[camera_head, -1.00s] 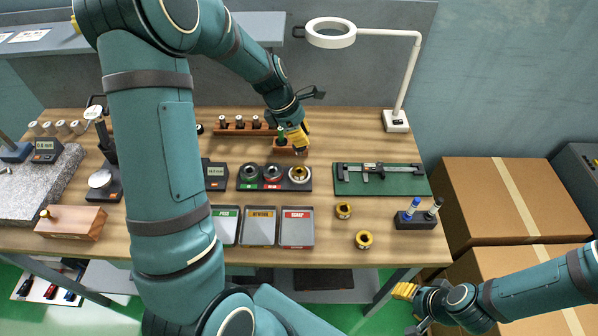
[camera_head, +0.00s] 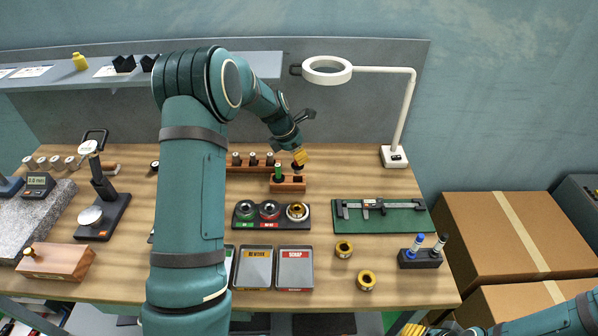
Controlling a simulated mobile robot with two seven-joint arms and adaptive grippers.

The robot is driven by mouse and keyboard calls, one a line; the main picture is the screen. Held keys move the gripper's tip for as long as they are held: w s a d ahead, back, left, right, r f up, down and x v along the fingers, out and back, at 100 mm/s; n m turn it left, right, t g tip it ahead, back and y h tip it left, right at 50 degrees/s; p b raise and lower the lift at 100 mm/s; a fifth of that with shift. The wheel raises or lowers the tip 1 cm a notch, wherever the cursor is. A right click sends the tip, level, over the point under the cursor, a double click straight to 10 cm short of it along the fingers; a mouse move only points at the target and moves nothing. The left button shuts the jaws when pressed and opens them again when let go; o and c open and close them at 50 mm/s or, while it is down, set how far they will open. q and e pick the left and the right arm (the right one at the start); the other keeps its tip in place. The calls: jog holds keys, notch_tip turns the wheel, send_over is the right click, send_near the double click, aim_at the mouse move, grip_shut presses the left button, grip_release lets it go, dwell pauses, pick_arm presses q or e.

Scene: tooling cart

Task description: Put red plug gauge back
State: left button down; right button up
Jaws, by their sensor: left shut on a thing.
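My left gripper (camera_head: 300,158) is over the right end of a small reddish-brown wooden block (camera_head: 288,187) at the back middle of the bench. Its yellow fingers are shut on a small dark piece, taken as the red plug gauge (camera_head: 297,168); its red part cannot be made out. The piece is just above a dark hole in the block, and whether it touches the block is unclear. A green plug gauge (camera_head: 278,171) stands upright in the block's left side. My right gripper (camera_head: 412,330) shows only as yellow fingers at the bottom edge, away from the bench.
A longer rack with several dark-topped gauges (camera_head: 252,160) stands close behind the block. In front are a ring gauge tray (camera_head: 271,222) and sorting bins (camera_head: 294,252). A caliper lies on a green mat (camera_head: 420,228) at right. A lamp (camera_head: 394,155) stands back right.

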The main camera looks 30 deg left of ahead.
aim_at(298, 165)
pick_arm(q)
jog(key=shift+f, duration=2.4)
jog(key=shift+f+b, duration=0.35)
jog(key=c, duration=1.1)
grip_release()
jog(key=shift+c, duration=0.2)
jog(key=shift+r, duration=0.15)
jog(key=shift+r, duration=0.35)
jog(key=p+v, duration=0.1)
jog(key=v, duration=1)
jog(key=shift+s+r, duration=0.2)
jog(key=shift+r, duration=0.15)
